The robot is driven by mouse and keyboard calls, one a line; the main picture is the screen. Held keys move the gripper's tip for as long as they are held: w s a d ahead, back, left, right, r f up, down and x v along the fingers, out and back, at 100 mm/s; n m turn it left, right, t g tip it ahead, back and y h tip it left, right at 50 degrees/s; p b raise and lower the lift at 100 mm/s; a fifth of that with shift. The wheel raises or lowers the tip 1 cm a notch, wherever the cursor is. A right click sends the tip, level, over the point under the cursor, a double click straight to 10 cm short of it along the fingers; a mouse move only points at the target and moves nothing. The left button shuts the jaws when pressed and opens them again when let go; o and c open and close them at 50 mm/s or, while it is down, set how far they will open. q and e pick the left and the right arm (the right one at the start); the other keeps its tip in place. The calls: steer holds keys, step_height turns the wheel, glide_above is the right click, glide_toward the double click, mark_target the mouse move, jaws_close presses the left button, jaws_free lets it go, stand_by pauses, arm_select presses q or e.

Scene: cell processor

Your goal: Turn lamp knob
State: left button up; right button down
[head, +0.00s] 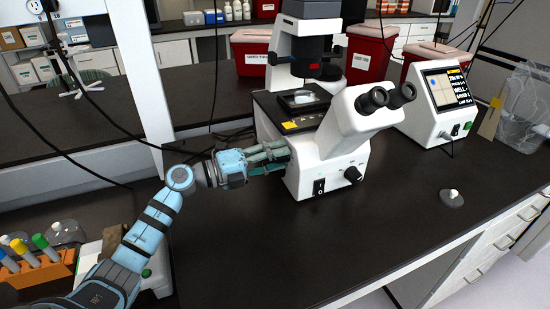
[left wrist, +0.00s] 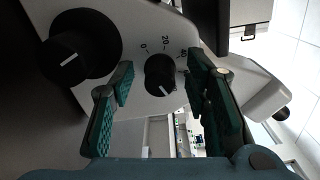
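The white microscope (head: 335,145) stands on the dark bench. My left gripper (head: 284,156) is at its left side, fingers pointing at the housing. In the left wrist view, a small black knob (left wrist: 160,75) with a white pointer line sits beside a printed scale reading 0, 20, 40. This knob shows between my two green-padded fingers, which are open and apart from each other. I cannot tell if either pad touches it. A larger black knob (left wrist: 80,48) is at the upper left of that view. My right gripper is not in view.
The microscope's front has a black knob (head: 353,174) and a rocker switch (head: 319,187). A white screen unit (head: 437,110) stands to the right. An orange tube rack (head: 40,268) is at the lower left. The bench front is mostly clear, apart from a small grey object (head: 452,198).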

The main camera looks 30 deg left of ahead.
arm_select(q)
steer(key=v, duration=1.2)
